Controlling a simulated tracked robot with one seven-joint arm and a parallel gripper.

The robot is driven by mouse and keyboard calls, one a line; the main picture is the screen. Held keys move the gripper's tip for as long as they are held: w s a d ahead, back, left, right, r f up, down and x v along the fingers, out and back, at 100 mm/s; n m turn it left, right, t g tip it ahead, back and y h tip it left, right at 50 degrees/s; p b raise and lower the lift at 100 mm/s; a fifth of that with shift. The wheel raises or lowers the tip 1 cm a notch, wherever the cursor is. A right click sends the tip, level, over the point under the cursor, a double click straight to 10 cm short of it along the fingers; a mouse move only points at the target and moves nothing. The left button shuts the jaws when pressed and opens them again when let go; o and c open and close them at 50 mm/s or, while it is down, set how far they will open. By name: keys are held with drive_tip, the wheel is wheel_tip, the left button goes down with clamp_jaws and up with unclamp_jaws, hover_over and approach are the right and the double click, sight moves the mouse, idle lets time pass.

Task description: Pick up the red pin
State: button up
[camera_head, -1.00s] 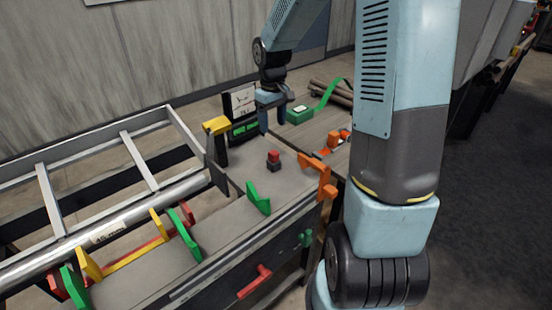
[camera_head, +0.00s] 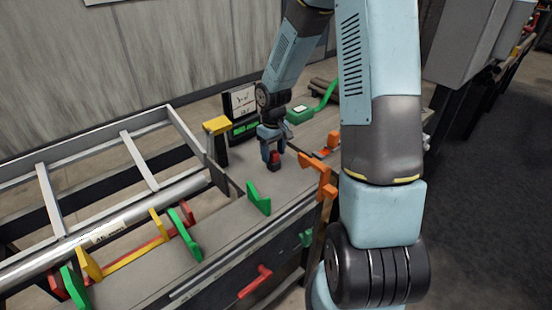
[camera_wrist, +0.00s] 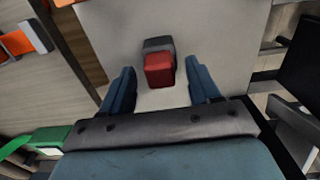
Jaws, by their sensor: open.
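The red pin (camera_head: 274,155) is a small red block on a dark base, upright on the grey bench top. It also shows in the wrist view (camera_wrist: 159,70), where its red top and dark grey base (camera_wrist: 157,44) lie just ahead of and between the finger lines. My gripper (camera_head: 271,158) is open and points down at the pin. In the wrist view its two blue fingers (camera_wrist: 161,88) stand apart, one to each side of the pin, with clear gaps. In the head view the fingers partly cover the pin.
A green upright piece (camera_head: 258,198) and an orange bracket (camera_head: 318,175) stand near the bench's front edge. A black panel with a yellow-topped post (camera_head: 217,126) stands behind left. A green box (camera_head: 300,114) lies behind right. Bare bench (camera_head: 225,215) surrounds the pin.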

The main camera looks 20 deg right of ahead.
drive_tip(key=shift+f, duration=0.4)
clamp_jaws()
idle(0.4)
